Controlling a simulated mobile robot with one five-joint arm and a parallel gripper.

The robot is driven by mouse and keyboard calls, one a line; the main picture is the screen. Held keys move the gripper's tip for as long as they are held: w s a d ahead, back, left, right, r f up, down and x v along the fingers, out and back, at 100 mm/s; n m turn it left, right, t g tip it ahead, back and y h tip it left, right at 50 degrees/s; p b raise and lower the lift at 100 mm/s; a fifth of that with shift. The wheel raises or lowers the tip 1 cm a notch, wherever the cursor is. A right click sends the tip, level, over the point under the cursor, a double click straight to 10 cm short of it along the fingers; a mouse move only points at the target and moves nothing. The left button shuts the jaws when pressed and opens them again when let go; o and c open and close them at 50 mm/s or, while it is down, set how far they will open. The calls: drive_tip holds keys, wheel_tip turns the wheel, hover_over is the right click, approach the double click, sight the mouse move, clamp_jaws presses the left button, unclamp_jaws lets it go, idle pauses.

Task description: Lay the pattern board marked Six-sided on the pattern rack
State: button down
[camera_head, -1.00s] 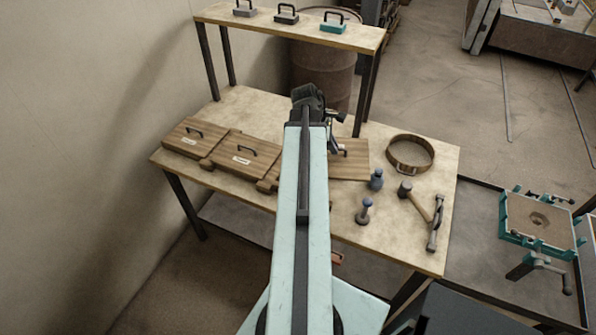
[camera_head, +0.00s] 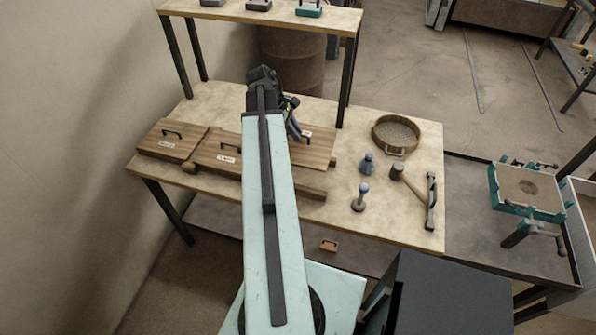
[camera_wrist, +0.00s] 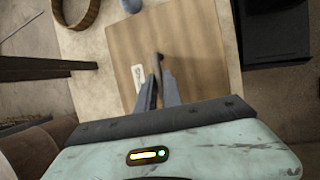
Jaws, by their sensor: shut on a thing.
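My gripper (camera_wrist: 158,88) is shut on the dark handle of a wooden pattern board (camera_wrist: 200,50) in the wrist view. A pale label (camera_wrist: 138,78) on that board is too blurred to read. In the head view my gripper (camera_head: 299,134) is at the board right of my arm (camera_head: 322,146); whether it is lifted I cannot tell. Two more handled boards, one at the left (camera_head: 168,150) and one in the middle (camera_head: 205,160), lie on the bench, their labels too small to read. My arm hides part of the middle. A raised shelf (camera_head: 240,14), perhaps the pattern rack, stands over the bench's back.
On the bench (camera_head: 400,220) stand a round sieve (camera_head: 396,133), two small blue-topped tools (camera_head: 367,163) (camera_head: 360,197) and a hammer (camera_head: 412,184). Small handled blocks (camera_head: 309,10) sit on the shelf. Dark posts (camera_head: 348,85) hold the shelf. A teal-framed mould (camera_head: 527,190) is at the right.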

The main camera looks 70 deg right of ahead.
drive_tip(key=shift+s+f, duration=0.1)
drive_tip(key=shift+f, duration=0.15)
wheel_tip(320, 180, down, 11)
drive_tip(key=b, duration=1.1)
drive_tip(key=shift+r, duration=0.15)
drive_tip(key=c, duration=1.5)
unclamp_jaws()
drive_tip(key=shift+r, duration=0.1)
drive_tip(key=p+v, duration=1.2)
drive_tip(key=v, duration=0.1)
drive_tip(key=shift+s+r, duration=0.15)
drive_tip(key=shift+r, duration=0.05)
drive_tip(key=shift+f, duration=0.15)
